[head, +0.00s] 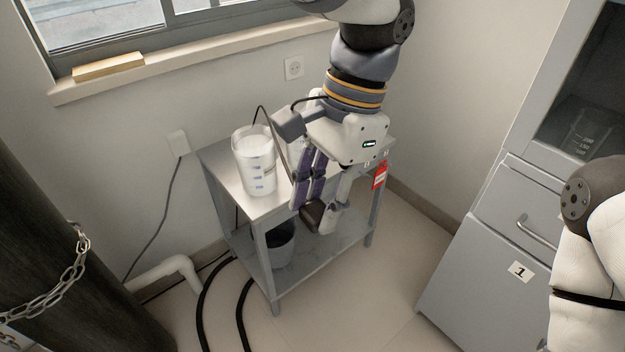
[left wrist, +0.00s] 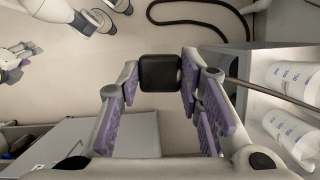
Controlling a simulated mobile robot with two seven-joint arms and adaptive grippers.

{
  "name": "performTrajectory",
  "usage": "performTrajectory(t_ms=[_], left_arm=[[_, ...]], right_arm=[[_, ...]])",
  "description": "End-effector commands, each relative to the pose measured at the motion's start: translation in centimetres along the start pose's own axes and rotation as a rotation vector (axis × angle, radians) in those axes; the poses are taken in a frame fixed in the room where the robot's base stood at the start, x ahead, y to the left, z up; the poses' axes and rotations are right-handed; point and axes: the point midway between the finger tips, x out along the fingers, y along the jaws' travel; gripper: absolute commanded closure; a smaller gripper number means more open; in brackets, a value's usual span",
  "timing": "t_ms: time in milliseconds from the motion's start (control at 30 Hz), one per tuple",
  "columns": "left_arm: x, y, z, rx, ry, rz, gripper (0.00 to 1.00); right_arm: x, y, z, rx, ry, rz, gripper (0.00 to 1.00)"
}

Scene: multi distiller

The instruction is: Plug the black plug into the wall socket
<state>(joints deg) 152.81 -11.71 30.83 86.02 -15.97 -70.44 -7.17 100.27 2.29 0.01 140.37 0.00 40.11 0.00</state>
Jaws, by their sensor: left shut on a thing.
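The black plug (head: 313,213) is a dark block between the fingertips of my left gripper (head: 322,212), in front of the grey side table. In the left wrist view the plug (left wrist: 159,73) sits between the purple-padded fingers (left wrist: 160,82), which are shut on it. Its prongs cannot be made out. The white wall socket (head: 293,68) is on the wall below the window sill, above and behind the gripper and apart from the plug. My right arm shows at the right edge of the head view. A purple-and-grey part at the left wrist view's left edge looks like my right gripper (left wrist: 10,70).
The steel side table (head: 225,180) bears a white graduated jug (head: 258,170); a dark bucket (head: 280,243) stands on its lower shelf. A red tag (head: 379,175) hangs at its right. Another wall plate (head: 178,143) has a cable. Black hoses (head: 203,300) lie on the floor. A grey cabinet (head: 475,270) stands right.

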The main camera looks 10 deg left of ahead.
Motion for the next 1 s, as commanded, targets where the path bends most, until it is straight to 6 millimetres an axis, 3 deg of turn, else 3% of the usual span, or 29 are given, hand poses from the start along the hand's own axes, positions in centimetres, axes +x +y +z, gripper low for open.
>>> performTrajectory(t_ms=[100, 267, 633, 767, 1000], left_arm=[[1.2, 0.4, -2.2, 0.136, -0.006, -0.028, 0.92], [2.0, 0.5, -4.1, 0.254, -0.003, -0.060, 0.92], [2.0, 0.4, -4.3, 0.270, -0.002, -0.064, 0.92], [1.1, 0.1, -2.6, 0.176, -0.001, -0.041, 0.92], [-1.9, -0.7, 3.1, -0.164, -0.002, 0.051, 0.92]], right_arm=[[0.0, 0.0, 0.0, 0.000, 0.000, 0.000, 0.60], [0.0, 0.0, 0.0, 0.000, 0.000, 0.000, 0.60], [0.0, 0.0, 0.0, 0.000, 0.000, 0.000, 0.60], [0.0, 0.0, 0.0, 0.000, 0.000, 0.000, 0.60], [0.0, 0.0, 0.0, 0.000, 0.000, 0.000, 0.60]])
